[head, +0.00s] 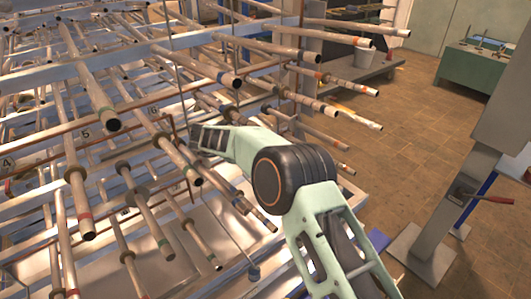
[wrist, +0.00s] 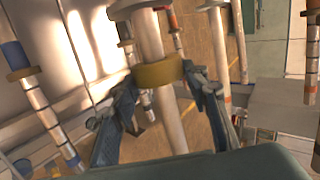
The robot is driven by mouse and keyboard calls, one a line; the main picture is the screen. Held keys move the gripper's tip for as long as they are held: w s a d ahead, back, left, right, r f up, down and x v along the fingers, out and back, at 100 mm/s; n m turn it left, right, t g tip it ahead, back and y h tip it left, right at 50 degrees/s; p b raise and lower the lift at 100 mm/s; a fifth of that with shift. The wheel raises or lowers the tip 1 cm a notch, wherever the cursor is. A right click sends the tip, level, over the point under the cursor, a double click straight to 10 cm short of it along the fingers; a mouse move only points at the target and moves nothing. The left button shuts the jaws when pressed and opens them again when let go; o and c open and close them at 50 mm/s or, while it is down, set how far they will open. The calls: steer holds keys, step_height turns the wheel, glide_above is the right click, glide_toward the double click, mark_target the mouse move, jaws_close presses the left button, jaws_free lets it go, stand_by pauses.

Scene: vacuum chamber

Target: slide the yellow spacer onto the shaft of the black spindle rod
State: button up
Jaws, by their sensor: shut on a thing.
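My gripper (wrist: 160,80) has a finger on either side of a yellow ring, the spacer (wrist: 157,74), and is shut on it. In the wrist view a pale rod (wrist: 149,38) shows above the ring, and a pale length shows below it. The ring looks to be around this rod, but I cannot tell for sure. In the head view my gripper (head: 207,137) is among the rods, and the spacer cannot be made out there. I cannot pick out a clearly black spindle rod; the rods near my gripper look pale.
Many rods with collars and coloured bands stick out from a metal rack (head: 120,52), close around my gripper. A grey post (head: 478,150) stands at the right. A green cabinet (head: 482,66) is at the back right. The brown tiled floor between is mostly clear.

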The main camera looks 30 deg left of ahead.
steer(key=shift+w+a+f, duration=0.1)
steer(key=shift+w+a, duration=0.15)
steer(key=shift+a, duration=0.4)
steer(key=shift+w+a+f, duration=0.1)
steer(key=shift+w+a, duration=0.15)
steer(key=shift+a, duration=0.35)
steer(key=shift+w+a+f, duration=0.1)
steer(key=shift+w+a, duration=0.15)
steer(key=shift+a, duration=0.4)
